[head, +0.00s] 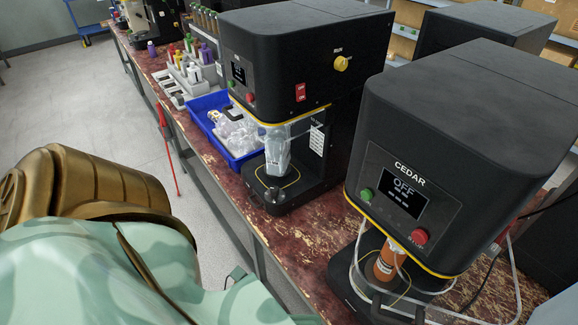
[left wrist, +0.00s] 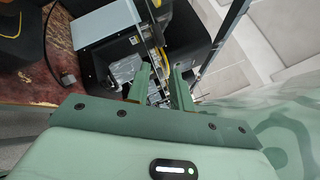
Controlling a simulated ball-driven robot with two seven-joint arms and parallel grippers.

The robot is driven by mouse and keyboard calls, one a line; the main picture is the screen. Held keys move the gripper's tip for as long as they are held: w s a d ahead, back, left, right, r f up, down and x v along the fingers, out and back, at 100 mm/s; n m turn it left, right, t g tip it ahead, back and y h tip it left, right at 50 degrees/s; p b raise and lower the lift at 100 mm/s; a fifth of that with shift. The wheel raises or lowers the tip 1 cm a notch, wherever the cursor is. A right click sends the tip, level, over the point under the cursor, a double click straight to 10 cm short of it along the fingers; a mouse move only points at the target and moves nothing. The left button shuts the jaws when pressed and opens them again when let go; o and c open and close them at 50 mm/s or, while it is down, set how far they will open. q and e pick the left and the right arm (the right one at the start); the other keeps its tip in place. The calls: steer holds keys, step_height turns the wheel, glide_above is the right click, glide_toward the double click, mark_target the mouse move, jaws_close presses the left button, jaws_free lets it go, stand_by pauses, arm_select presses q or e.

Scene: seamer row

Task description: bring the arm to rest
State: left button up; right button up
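My left gripper (left wrist: 161,88) shows in the left wrist view with its two green fingers apart and nothing visible between them. Beyond the fingers are dark equipment and a grey box (left wrist: 108,24), with tiled floor to the right. In the head view, an arm of mine in gold and pale green camouflage fills the lower left, beside the bench and clear of the machines. No gripper shows in the head view. My right gripper is in neither view.
The worn red bench (head: 300,240) carries the CEDAR machine (head: 455,130), its screen reading OFF, with an orange container (head: 388,262) inside. A second black machine (head: 290,60) and a blue tray (head: 238,155) stand farther along. Open floor (head: 90,110) lies left.

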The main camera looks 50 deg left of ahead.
arm_select(q)
steer(key=shift+v, duration=1.2)
